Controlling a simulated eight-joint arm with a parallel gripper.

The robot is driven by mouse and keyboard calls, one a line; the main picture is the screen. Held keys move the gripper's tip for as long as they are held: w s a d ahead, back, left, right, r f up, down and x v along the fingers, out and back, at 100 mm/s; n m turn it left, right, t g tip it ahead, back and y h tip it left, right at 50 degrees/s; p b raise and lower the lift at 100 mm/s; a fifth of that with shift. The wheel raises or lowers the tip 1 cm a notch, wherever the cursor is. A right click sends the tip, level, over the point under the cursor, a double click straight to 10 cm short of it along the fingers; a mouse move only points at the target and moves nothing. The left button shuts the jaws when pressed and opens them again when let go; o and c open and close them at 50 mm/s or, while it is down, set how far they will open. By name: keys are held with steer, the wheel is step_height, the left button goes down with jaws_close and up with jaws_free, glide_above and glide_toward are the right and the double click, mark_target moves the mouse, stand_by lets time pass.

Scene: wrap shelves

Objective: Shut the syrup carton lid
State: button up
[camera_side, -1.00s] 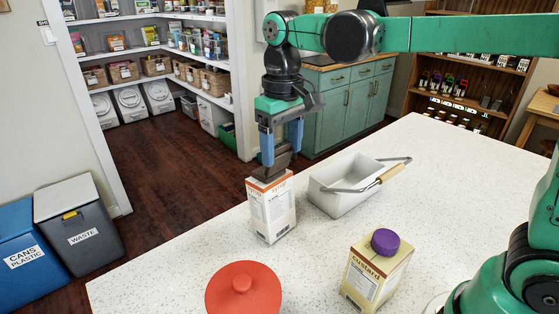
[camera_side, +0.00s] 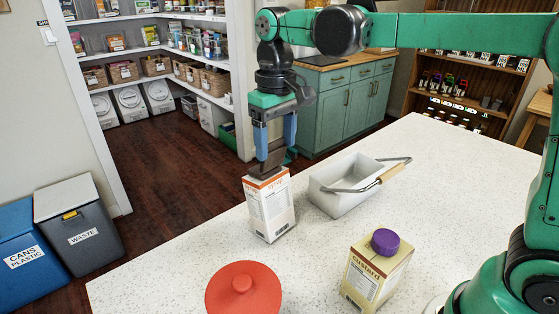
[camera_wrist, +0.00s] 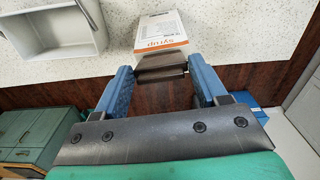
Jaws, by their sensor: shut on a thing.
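The white and orange syrup carton (camera_side: 270,210) stands on the counter's far left edge, leaning slightly left. Its printed face also shows in the wrist view (camera_wrist: 162,33). My gripper (camera_side: 270,167) points down at the carton's top, its blue fingers above it. A dark brown piece, apparently the syrup carton lid (camera_wrist: 162,68), sits between the fingertips at the carton's top edge, and the jaws are shut on it. The fingertips hide much of the carton top, so I cannot tell the lid's exact angle.
A white basket (camera_side: 335,200) with a wooden handle stands close to the carton's right. A custard carton (camera_side: 372,275) with a purple cap and a red lidded pot (camera_side: 243,290) stand nearer the front. The counter (camera_side: 450,190) is clear at right.

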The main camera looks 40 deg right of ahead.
steer(key=shift+w+a+r, duration=0.1)
steer(key=shift+w+r, duration=0.05)
steer(key=shift+w, duration=1.1)
stand_by(1.8)
steer(key=o, duration=0.5)
steer(key=shift+r, duration=3.5)
steer(key=s+d+f+t, duration=0.1)
steer(key=s+f+t, duration=0.1)
steer(key=s+f, duration=0.2)
steer(key=s+d+f+t, duration=0.2)
steer(key=s+f, duration=0.2)
steer(key=s+d+f+t, duration=0.1)
steer(key=s+f+t, duration=0.2)
steer(key=s+f, duration=0.1)
steer(key=shift+d+m, duration=0.35)
steer(key=shift+m, duration=0.05)
